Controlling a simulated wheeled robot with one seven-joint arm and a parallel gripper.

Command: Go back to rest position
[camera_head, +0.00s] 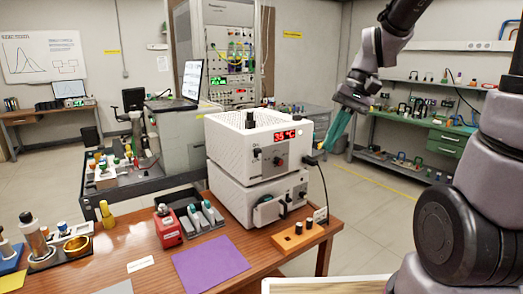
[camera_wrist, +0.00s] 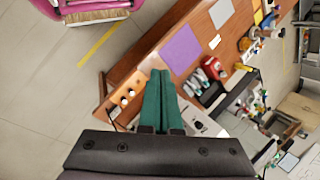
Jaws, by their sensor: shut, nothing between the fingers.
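My gripper (camera_head: 336,128) is raised in the air to the right of the white stacked instrument in the head view. Its green fingers lie together, and nothing is between them. The wrist view looks down past the shut green fingers (camera_wrist: 161,78) at the wooden table's right end. The white instrument (camera_head: 232,140) stands on the wooden table (camera_head: 138,250) and has a red digital display. My gripper does not appear to touch it. In the wrist view the fingers hide part of the table below.
A purple mat (camera_head: 210,262), a red block device (camera_head: 167,228) and an orange holder (camera_head: 299,238) with black knobs lie on the table. Metal cups and a golden bowl (camera_head: 77,245) stand at the left. Green shelving (camera_head: 420,110) stands behind at right. Floor between is clear.

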